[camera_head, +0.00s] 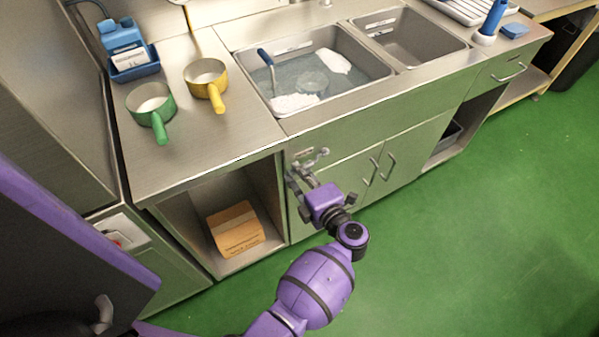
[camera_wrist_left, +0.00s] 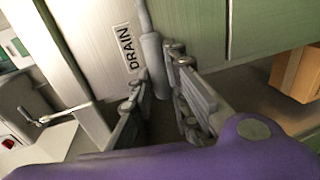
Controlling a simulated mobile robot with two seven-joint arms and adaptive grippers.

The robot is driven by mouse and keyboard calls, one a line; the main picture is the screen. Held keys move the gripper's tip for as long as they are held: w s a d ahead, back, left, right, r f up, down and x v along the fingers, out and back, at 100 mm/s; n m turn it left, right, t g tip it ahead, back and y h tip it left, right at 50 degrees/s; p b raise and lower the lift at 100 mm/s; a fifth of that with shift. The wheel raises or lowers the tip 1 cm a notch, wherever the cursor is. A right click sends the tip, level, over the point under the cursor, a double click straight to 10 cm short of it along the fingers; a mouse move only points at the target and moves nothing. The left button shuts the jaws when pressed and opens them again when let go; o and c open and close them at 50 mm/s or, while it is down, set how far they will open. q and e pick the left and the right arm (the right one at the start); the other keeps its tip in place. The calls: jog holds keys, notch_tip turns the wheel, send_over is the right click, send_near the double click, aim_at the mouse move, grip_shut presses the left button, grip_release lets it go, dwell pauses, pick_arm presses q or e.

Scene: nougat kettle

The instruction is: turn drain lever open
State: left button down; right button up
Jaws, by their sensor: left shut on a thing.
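The drain lever (camera_head: 318,154) is a grey handle on the front of the sink cabinet, below the left basin. In the left wrist view the grey lever (camera_wrist_left: 151,45) runs beside a label (camera_wrist_left: 125,47) reading DRAIN. My left gripper (camera_head: 298,173) is at the lever. In the left wrist view the two fingers of the left gripper (camera_wrist_left: 158,72) are closed on the lever's lower end, which is partly hidden between them. The left basin (camera_head: 340,92) holds cloudy water with white pieces in it. My right gripper is out of view.
A green pot (camera_head: 150,100) and a yellow pot (camera_head: 205,72) stand on the counter at left. A cardboard box (camera_head: 236,230) sits in the open shelf left of the lever. Cabinet door handles (camera_head: 378,170) stick out to the right. The green floor in front is clear.

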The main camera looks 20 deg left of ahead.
pick_arm(q)
jog(key=shift+r, duration=0.1)
jog(key=shift+w+r+m+p, duration=0.1)
jog(key=shift+r+m+p, duration=0.3)
jog(key=shift+r+p, duration=0.15)
jog(key=shift+w+d+r+m+g+p, duration=0.15)
jog(key=shift+r+m+g+p, duration=0.15)
jog(key=shift+r+m+p, duration=0.35)
jog(key=shift+w+d+r+m+y+p, duration=0.15)
jog(key=shift+r+m+y+p, duration=0.1)
jog(key=shift+r+m, duration=0.3)
jog(key=shift+w+d+r+m+y+p, duration=0.15)
jog(key=shift+r+m+y+p, duration=0.1)
jog(key=shift+r+m, duration=0.3)
jog(key=shift+w+d+r+m+g, duration=0.15)
jog(key=shift+w+r+m+g, duration=0.2)
jog(key=shift+r+m, duration=0.35)
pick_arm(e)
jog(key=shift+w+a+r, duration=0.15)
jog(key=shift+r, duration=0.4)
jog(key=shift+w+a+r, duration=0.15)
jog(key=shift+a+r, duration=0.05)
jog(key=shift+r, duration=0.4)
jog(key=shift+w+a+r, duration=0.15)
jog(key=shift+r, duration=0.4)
pick_arm(q)
jog(key=shift+f, duration=0.1)
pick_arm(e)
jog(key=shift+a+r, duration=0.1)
